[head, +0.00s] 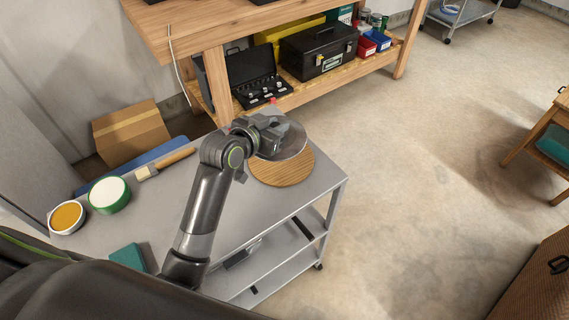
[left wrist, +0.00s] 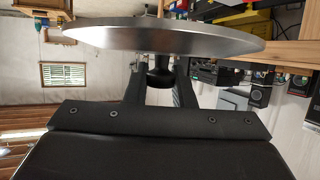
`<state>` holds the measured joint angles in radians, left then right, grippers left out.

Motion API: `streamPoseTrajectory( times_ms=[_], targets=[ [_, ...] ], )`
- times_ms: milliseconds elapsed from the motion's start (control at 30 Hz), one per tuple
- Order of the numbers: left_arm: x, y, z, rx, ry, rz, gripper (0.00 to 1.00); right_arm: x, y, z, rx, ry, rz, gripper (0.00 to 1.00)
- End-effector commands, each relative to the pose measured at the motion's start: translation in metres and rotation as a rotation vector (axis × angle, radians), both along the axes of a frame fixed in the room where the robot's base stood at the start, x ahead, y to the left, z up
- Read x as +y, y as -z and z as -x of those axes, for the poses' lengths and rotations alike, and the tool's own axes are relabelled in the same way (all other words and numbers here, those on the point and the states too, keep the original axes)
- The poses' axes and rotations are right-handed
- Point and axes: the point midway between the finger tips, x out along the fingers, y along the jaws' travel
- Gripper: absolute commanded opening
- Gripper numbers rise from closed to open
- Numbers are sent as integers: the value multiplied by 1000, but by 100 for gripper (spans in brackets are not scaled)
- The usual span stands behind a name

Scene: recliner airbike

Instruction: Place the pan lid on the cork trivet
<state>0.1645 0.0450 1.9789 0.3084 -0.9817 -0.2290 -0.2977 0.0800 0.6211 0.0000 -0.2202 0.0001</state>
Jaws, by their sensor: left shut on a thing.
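The pan lid (head: 292,142) is a round grey metal disc with a dark knob (left wrist: 160,78), seen edge-on in the left wrist view. My left gripper (head: 270,130) is shut on the knob, and it also shows in the left wrist view (left wrist: 161,85). The cork trivet (head: 282,170) is a round brown disc on the grey cart top near its right end. In the head view the lid overlaps the far part of the trivet, and its near part is uncovered. I cannot tell whether the lid touches the trivet. My right gripper is not in view.
The metal cart (head: 225,220) also holds a brush (head: 165,164), a green-rimmed tub (head: 109,195), an orange-filled bowl (head: 67,217) and a teal block (head: 128,257). A wooden workbench (head: 205,30) with toolboxes stands behind the cart. Open floor lies to the right.

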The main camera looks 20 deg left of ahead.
Motion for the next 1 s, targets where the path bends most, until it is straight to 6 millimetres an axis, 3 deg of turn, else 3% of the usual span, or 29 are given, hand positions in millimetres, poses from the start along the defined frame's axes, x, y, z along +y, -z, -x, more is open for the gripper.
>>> streamPoseTrajectory(
  times_ms=[100, 200, 400, 800, 1000],
  targets=[
    [-7, 5, -18, -1, -13, 1, 0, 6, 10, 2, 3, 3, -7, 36],
    [-10, 14, -23, 3, -19, 1, 0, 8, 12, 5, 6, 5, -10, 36],
    [-9, 51, -23, 6, -20, 0, 0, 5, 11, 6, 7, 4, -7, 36],
    [-9, 98, -23, 3, -20, 0, 0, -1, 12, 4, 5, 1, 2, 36],
    [-9, 103, -23, 0, -20, -1, 0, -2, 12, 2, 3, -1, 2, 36]
  ],
)
